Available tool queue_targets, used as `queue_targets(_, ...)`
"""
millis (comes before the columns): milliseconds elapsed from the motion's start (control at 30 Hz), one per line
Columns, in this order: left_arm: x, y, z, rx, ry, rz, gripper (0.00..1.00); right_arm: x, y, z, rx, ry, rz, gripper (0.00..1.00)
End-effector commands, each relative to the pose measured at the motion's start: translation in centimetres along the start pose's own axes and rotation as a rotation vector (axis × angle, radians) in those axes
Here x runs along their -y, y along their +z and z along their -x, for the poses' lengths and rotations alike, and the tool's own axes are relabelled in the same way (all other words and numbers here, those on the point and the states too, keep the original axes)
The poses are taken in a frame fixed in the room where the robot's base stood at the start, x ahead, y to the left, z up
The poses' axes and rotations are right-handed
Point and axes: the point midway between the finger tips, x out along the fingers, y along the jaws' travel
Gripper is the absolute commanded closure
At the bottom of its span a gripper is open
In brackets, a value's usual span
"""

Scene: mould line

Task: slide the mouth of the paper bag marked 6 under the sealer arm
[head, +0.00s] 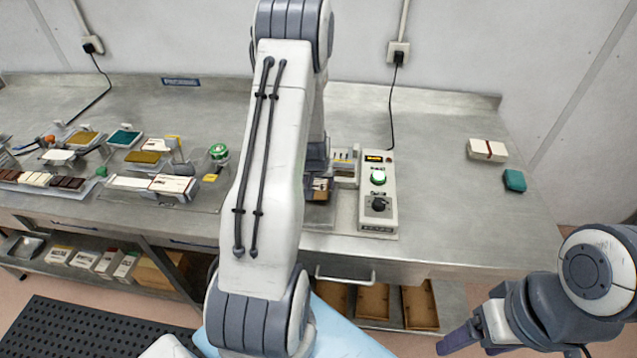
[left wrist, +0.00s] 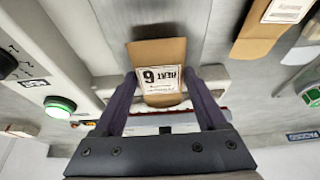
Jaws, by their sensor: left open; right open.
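The paper bag marked 6 (left wrist: 160,50) is brown with a white label, and it lies between the two fingers of my left gripper (left wrist: 163,78). The gripper is open, with one finger on each side of the bag. In the head view my left arm hides most of that gripper, and a bit of brown bag (head: 320,190) shows beside it. The sealer (head: 378,212) is a pale control box with a lit green button. A pale bar with a red edge (left wrist: 150,122) crosses near the bag's lower end; whether the bag is under it I cannot tell. My right gripper (head: 462,340) is open and empty.
Another brown bag with a white label (left wrist: 262,35) lies off to the upper right in the wrist view. Trays of bars and small blocks fill the bench's left. A cream box (head: 487,150) and green block (head: 514,180) lie at right. Bench between sealer and box is clear.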

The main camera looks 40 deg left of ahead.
Motion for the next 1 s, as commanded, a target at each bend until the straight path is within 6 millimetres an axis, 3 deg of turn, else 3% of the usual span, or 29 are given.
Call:
queue_targets(33, 0.0, 0.0, 0.0, 0.001, 0.000, 0.000, 0.15, 0.0, 0.0, 0.0, 0.000, 0.000, 0.000, 0.27)
queue_targets(67, 0.0, 0.0, 0.0, 0.001, 0.000, 0.000, 0.03, 0.0, 0.0, 0.0, 0.000, 0.000, 0.000, 0.27)
queue_targets(100, 0.0, 0.0, 0.0, 0.001, 0.000, 0.000, 0.00, 0.0, 0.0, 0.0, 0.000, 0.000, 0.000, 0.27)
queue_targets(433, 0.0, 0.0, 0.8, -0.001, 0.000, -0.001, 0.00, 0.0, 0.0, -0.1, 0.000, 0.000, 0.000, 0.27)
queue_targets(567, 0.0, -0.1, 2.8, -0.003, 0.001, -0.001, 0.00, 0.0, 0.0, -0.2, 0.000, 0.000, 0.000, 0.27)
queue_targets(800, 0.0, -0.2, 8.1, -0.001, 0.000, 0.001, 0.00, 0.2, -0.1, 2.4, 0.000, 0.000, 0.001, 0.27)
queue_targets(1000, 0.0, -0.1, 10.2, 0.000, 0.000, 0.000, 0.00, 0.3, -0.2, 3.5, 0.000, 0.000, 0.004, 0.27)
